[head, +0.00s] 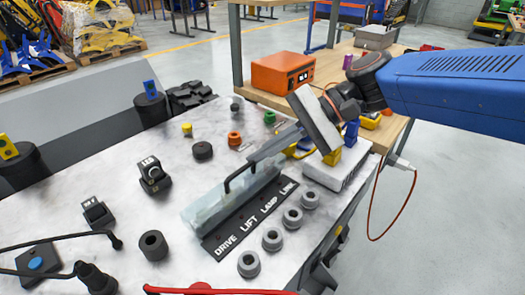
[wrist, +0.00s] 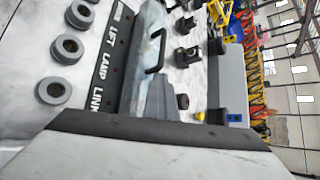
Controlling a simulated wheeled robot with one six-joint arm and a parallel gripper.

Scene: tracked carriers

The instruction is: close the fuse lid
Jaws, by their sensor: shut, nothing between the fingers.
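The fuse lid (head: 208,208) is a long, pale, see-through cover beside the black label strip (head: 222,243) marked DRIVE, LIFT, LAMP, LINK. A black bar handle (head: 228,184) stands on the lid. My gripper (head: 254,159) is shut and empty, with its grey fingertips over the far end of the handle; I cannot tell whether they touch. The wrist view shows the lid (wrist: 148,22), the handle (wrist: 160,50) and my fingers (wrist: 163,92) close to it. The lid's far end is partly hidden by my gripper, and its exact tilt is unclear.
Several grey round sockets (head: 249,264) line the strip's near side. Black switches (head: 154,175), knobs and a red cable (head: 220,291) lie around. A white box (head: 335,175) stands under my wrist. An orange case (head: 283,74) sits on the bench behind.

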